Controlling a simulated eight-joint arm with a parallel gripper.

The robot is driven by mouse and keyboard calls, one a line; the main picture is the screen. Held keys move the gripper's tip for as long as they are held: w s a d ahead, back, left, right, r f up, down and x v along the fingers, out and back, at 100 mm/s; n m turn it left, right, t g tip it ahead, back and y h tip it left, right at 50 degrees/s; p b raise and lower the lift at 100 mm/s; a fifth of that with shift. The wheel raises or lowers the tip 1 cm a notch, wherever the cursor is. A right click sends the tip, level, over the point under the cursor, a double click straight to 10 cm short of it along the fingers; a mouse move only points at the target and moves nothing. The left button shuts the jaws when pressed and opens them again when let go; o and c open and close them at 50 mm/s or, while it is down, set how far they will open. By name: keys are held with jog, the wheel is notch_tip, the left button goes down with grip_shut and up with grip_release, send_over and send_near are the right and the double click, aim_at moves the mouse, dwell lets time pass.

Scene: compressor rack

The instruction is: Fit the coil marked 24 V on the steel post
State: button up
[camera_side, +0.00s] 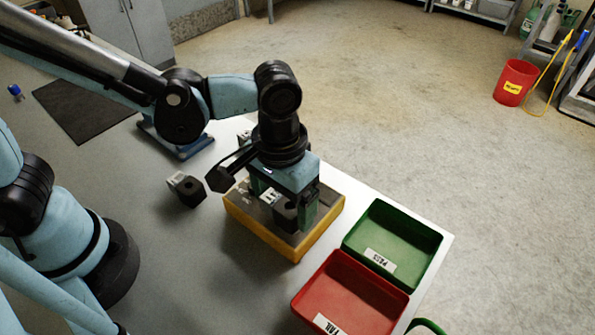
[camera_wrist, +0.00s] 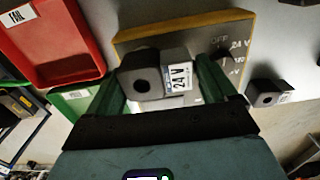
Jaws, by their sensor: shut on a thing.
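The coil marked 24 V (camera_wrist: 148,78) is a dark block with a round hole and a white label, held between the green fingers of my gripper (camera_wrist: 163,82) in the wrist view. In the side view my gripper (camera_side: 291,204) points down over the grey top of a yellow-sided box (camera_side: 262,233), with the dark coil (camera_side: 284,216) between its fingers. I cannot tell whether the coil touches the box. The steel post cannot be made out; the coil and fingers cover part of the box top.
The box top bears a dark knob (camera_wrist: 222,56) with OFF and 24 V markings. Another dark coil (camera_side: 189,191) lies on the bench left of the box. A green PASS bin (camera_side: 428,262) and a red FAIL bin (camera_side: 302,303) stand close on the right.

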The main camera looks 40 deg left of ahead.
jog(key=shift+f, duration=0.4)
dwell(0.3)
jog(key=o, duration=1)
jog(key=shift+r, duration=0.1)
jog(key=shift+r, duration=3.4)
jog(key=w+a+r+t, duration=0.1)
jog(key=a+t, duration=0.6)
jog(key=a, duration=1.2)
jog(key=shift+w+a+r, duration=0.25)
jog(key=shift+w+a, duration=0.05)
jog(key=shift+w, duration=0.4)
